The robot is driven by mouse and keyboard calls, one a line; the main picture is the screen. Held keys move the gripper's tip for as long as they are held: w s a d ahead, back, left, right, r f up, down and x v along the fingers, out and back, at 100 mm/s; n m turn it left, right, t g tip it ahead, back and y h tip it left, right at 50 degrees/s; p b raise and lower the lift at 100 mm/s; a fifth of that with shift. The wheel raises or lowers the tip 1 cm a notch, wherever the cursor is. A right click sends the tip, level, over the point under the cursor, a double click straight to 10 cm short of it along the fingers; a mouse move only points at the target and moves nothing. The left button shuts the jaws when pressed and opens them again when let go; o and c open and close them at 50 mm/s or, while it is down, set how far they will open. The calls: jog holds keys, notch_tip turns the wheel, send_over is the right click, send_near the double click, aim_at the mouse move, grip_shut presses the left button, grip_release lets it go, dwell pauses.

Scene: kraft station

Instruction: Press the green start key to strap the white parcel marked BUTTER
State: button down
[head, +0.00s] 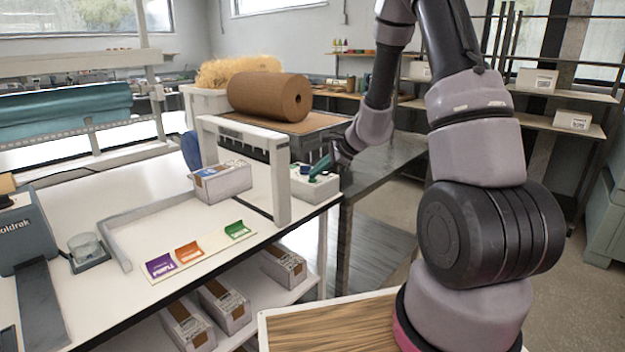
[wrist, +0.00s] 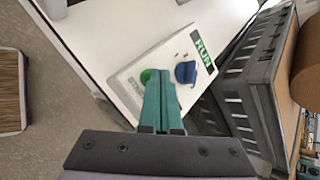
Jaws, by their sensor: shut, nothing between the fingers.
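A white control box (head: 316,182) stands on the bench's right end, beside the strapping arch. In the wrist view its panel (wrist: 128,72) shows a round green key (wrist: 147,76), a blue knob (wrist: 186,72) and a green RUN label (wrist: 203,52). My gripper (head: 318,170) is shut and empty over the box. In the wrist view its teal fingertips (wrist: 160,76) lie beside the green key and partly cover it; I cannot tell whether they touch. A white parcel (head: 223,183) with brown tape and a blue top label sits at the arch (head: 240,140); its marking is unreadable.
Purple, orange and green cards (head: 188,249) lie at the bench's front. A glass dish (head: 86,246) and a grey machine (head: 25,235) stand left. Several parcels (head: 222,303) lie on the shelf below. A brown paper roll (head: 270,96) rests behind the arch.

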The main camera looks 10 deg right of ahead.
aim_at(316, 181)
dwell(0.4)
jog(key=shift+r, duration=0.8)
notch_tip(316, 181, up, 5)
dwell(0.4)
